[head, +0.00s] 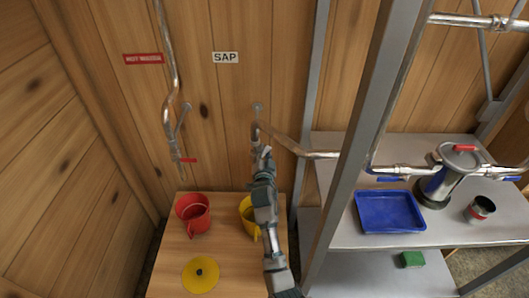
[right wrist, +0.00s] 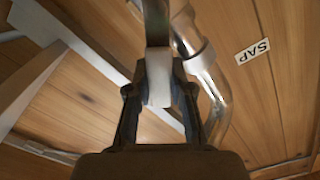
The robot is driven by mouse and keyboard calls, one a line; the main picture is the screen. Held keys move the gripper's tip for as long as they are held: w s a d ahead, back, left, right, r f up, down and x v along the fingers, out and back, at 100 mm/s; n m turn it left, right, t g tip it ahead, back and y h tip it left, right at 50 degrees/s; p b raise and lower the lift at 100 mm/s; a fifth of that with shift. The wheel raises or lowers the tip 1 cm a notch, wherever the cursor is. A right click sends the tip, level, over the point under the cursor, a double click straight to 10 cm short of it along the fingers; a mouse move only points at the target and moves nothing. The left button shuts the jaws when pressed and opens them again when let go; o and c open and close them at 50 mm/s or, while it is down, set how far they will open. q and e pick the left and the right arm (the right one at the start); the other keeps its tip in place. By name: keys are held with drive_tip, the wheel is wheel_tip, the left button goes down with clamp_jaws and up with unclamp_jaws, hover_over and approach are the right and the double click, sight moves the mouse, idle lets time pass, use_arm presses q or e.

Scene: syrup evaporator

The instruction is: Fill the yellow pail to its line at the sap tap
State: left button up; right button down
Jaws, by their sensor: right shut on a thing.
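The yellow pail (head: 246,207) stands on the wooden table, partly hidden behind my right arm. Its fill line and inside level cannot be made out. The sap tap's pipe (head: 281,137) comes along the wall from the right, below the SAP sign (head: 226,57). My right gripper (head: 261,152) is up at the tap's end, above the pail. In the right wrist view its fingers (right wrist: 160,92) are closed on a grey bar-like piece (right wrist: 156,28), apparently the tap's handle, beside the metal pipe (right wrist: 205,75). My left gripper is not in view.
A red pail (head: 193,212) and a yellow lid (head: 200,274) share the wooden table. Left of the sap tap hangs another tap with a red handle (head: 187,160). A grey rack post (head: 357,140) stands close right; its shelf holds a blue tray (head: 388,211).

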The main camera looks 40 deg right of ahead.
drive_tip(key=shift+f, duration=0.15)
drive_tip(key=c, duration=1)
unclamp_jaws()
drive_tip(key=shift+s+d, duration=0.1)
